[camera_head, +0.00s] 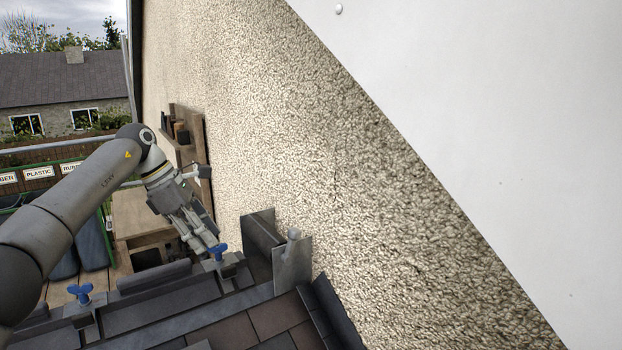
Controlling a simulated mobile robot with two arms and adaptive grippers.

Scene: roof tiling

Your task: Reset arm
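My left arm comes in from the left and bends down at the wrist. My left gripper (205,243) points downward beside the pebbled wall, above the roof's far edge. Its fingers look close together, but they are small and seen at an angle, so I cannot tell whether they are open or shut. I see nothing clearly held in it. A blue wing-shaped clamp handle (218,251) is just by the fingertips in the picture; I cannot tell whether they touch. My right gripper is not in view.
Roof tiles (240,330) lie at the bottom. A second blue handle (80,292) stands on the left. Metal plates (292,264) rise beside the pebbled wall (300,140). A wooden bench (140,215) and bins (92,240) stand below. A white panel (500,120) fills the upper right.

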